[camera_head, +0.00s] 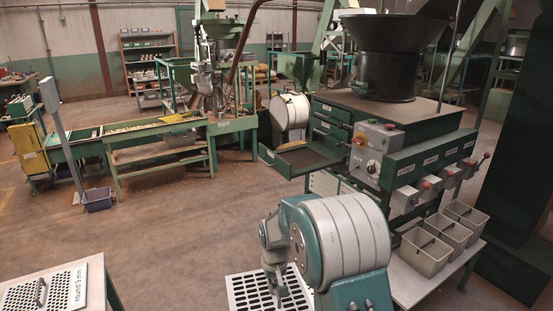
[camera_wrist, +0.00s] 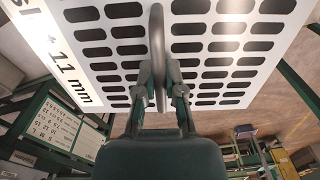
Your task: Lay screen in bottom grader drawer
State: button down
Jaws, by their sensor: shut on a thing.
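My gripper (camera_wrist: 163,90) is shut on the grey handle (camera_wrist: 157,45) of a white metal screen (camera_wrist: 215,30) in the wrist view. The screen has rows of slotted holes and a partly cut-off label ending in "11 mm". In the head view the slotted screen (camera_head: 240,292) is at the bottom centre, below my gripper (camera_head: 275,287), partly hidden by my arm and cut off by the frame. The bottom grader drawer (camera_head: 277,162) is pulled out of the green grader (camera_head: 405,128), up and right of the screen. Closed drawers (camera_head: 331,128) are above it. The open drawer's inside looks bare.
Another screen (camera_head: 55,290), marked "round 9 mm", lies on a table at the lower left. A control box (camera_head: 372,150) stands right of the drawer. Grey bins (camera_head: 425,253) stand on a bench at the right. Floor (camera_head: 190,220) left of the grader is clear.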

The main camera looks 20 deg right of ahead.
aim_at(300, 160)
jog(key=i+j+u, duration=0.1)
jog(key=i+u, duration=0.4)
jog(key=i, duration=0.25)
jog(key=i+j, duration=0.1)
jog(key=i, duration=3.4)
jog(key=i+z, duration=0.1)
jog(key=z, duration=0.3)
jog(key=i+z, duration=0.1)
jog(key=z, duration=0.25)
jog(key=i+j+z, duration=0.1)
jog(key=z, duration=0.3)
